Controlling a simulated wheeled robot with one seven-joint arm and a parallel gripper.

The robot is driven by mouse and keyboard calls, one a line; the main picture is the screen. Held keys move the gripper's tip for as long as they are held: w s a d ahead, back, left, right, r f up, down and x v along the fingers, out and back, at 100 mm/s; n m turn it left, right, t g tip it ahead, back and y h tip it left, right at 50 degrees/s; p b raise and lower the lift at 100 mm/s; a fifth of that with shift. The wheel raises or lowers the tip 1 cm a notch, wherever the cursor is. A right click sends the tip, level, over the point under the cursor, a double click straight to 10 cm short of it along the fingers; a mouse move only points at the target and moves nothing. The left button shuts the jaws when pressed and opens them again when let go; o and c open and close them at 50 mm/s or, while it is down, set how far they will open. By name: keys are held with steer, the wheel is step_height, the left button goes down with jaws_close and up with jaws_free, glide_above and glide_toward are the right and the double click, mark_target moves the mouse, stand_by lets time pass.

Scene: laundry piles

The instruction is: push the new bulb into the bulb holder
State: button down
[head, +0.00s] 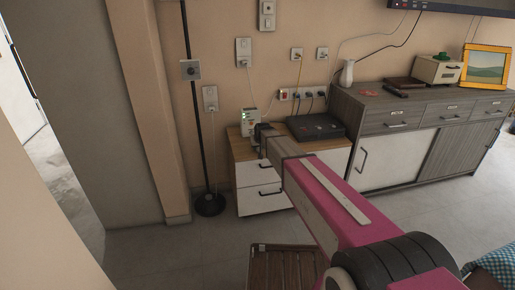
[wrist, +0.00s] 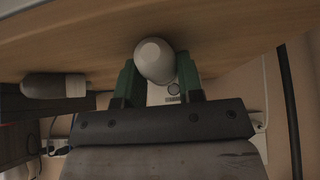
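My gripper (wrist: 157,78) has its two green fingers on either side of a pale, rounded bulb (wrist: 155,58) in the wrist view, and it looks shut on it. The bulb's rounded end faces the camera. A white device with a round mark and a label (wrist: 165,96) shows partly behind the bulb; a bulb socket cannot be made out. In the head view my gripper (head: 262,134) is at a white box with green lights (head: 250,117), which may be the bulb holder. The bulb is too small or hidden there. Another bulb-shaped thing, dark with a white end (wrist: 55,86), lies on the wooden top in the wrist view.
The box stands on a wood-topped drawer cabinet (head: 242,152). A flat black device (head: 316,127) lies to its right, with cables and wall sockets behind. A black pole (head: 196,130) stands left of the cabinet. A slatted wooden stool (head: 283,266) is below my arm.

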steer(key=shift+r, duration=0.1)
steer(key=shift+r, duration=3.4)
